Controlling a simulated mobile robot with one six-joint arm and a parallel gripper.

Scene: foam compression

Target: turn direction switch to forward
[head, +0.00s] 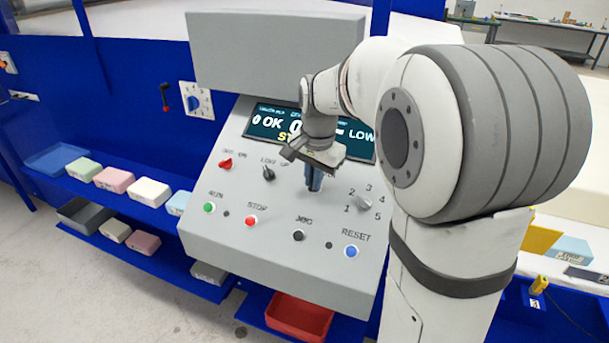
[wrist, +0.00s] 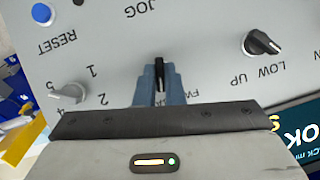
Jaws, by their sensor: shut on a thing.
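The direction switch is a black knob (wrist: 159,74) on the sloped grey control panel (wrist: 205,50). A partly covered label starting with "FW" shows beside it in the wrist view. My gripper (wrist: 159,88) has its two blue fingers shut on the knob, one on each side. In the head view my gripper (head: 314,184) points down onto the panel below the display, and its fingers hide the switch there. The knob's exact pointing direction is hard to read between the fingers.
Close by are the LOW/UP selector (head: 268,173), the numbered rotary knob (head: 361,202), the black JOG button (head: 298,235), the red STOP button (head: 251,221) and the blue RESET button (head: 351,251). The display (head: 270,124) lies behind. Foam blocks (head: 114,180) sit on the blue shelf at left.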

